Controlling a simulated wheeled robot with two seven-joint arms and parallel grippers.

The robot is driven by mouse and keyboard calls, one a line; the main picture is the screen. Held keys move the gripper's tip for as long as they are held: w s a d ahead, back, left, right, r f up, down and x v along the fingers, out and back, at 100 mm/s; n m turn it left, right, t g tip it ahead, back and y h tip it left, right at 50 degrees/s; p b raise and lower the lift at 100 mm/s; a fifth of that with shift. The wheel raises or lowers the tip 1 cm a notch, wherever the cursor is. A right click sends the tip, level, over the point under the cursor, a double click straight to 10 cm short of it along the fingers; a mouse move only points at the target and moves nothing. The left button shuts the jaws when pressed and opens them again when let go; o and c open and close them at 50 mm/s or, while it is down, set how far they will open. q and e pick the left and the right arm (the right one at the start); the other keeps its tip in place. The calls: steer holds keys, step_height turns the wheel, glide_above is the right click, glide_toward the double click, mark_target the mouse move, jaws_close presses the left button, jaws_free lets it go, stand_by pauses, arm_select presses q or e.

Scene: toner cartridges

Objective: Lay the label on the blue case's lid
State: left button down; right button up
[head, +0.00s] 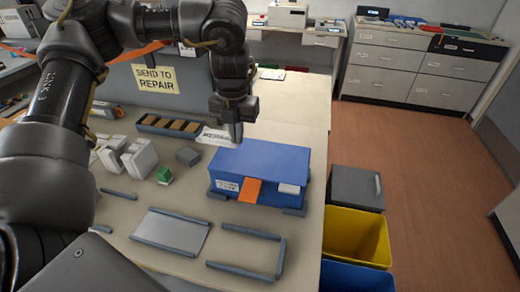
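A white label with dark print (213,136) shows behind the case's far left corner. My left gripper (235,138) points down just beyond the case's back edge, its fingertips beside the label's right end. The fingers look close together, but I cannot tell whether they grip the label. The case's lid top is bare. My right gripper is not in view.
A dark divided tray (170,126), white blocks (139,158), a green-topped block (164,176) and a grey block (188,156) lie left of the case. A flat plate (172,232) and a grey frame (247,262) lie in front. A yellow bin (356,237) stands right of the table.

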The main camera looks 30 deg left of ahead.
arm_select(q)
steer(key=p, duration=0.1)
glide_above(263, 160)
steer(key=f, duration=0.4)
steer(key=s+f, duration=0.1)
steer(key=f, duration=0.1)
steer(key=shift+a+f, duration=0.15)
steer(key=shift+a, duration=0.05)
steer(key=shift+w+d+f, duration=0.2)
steer(key=shift+w+f, duration=0.25)
steer(key=shift+f, duration=0.05)
steer(key=shift+f+p, duration=0.3)
steer(key=shift+p, duration=0.15)
step_height(263, 160, down, 2)
steer(key=shift+f+p, duration=0.15)
steer(key=shift+p, duration=0.45)
steer(key=shift+w+f, duration=0.1)
steer(key=shift+f, duration=0.1)
steer(key=shift+f, duration=0.1)
